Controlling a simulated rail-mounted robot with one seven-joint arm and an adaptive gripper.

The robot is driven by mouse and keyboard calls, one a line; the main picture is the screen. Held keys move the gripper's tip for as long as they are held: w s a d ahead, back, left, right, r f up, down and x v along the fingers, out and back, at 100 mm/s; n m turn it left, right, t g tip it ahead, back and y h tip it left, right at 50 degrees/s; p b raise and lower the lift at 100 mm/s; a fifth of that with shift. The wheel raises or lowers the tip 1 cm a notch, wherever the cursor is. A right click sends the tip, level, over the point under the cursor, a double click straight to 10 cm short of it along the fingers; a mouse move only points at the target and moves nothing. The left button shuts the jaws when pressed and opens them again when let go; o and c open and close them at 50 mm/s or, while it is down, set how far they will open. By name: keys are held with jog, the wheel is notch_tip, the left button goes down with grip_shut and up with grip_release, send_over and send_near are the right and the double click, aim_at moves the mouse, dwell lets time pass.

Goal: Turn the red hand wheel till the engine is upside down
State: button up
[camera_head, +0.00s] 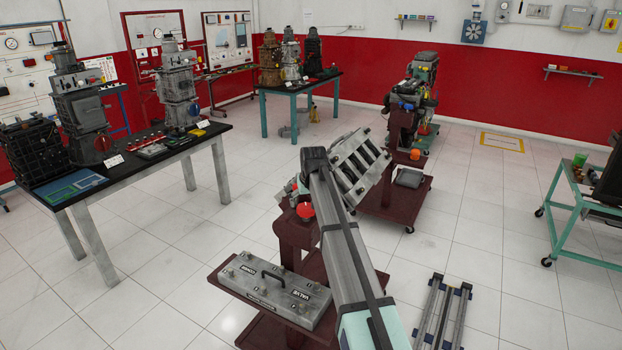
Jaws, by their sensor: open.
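The engine (358,168) is a grey block on a dark red stand (294,238) in the middle of the head view. It sits tilted, with its row of openings facing up and to the right. A small red round part (305,210), which looks like the hand wheel, shows just left of my arm. My arm rises from the bottom of the view and crosses in front of the stand and part of the engine. My gripper cannot be made out; the arm's far end hides what lies behind it.
A grey valve box (277,290) with a black handle lies on the stand's base. A second engine stand (405,190) is behind to the right. A black-topped table (125,165) with engine models stands left. A metal frame (440,315) lies on the floor. Open floor is right.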

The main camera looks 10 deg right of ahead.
jog(key=s+r+m+b, duration=0.3)
jog(key=s+r+m, duration=0.3)
jog(key=r+m, duration=0.4)
notch_tip(320, 180, up, 3)
jog(key=shift+d+f+m+g+b, duration=0.2)
jog(key=shift+m+g+b, duration=0.1)
jog(key=shift+g+b, duration=0.1)
dwell(0.3)
jog(key=shift+w+a+f, duration=0.1)
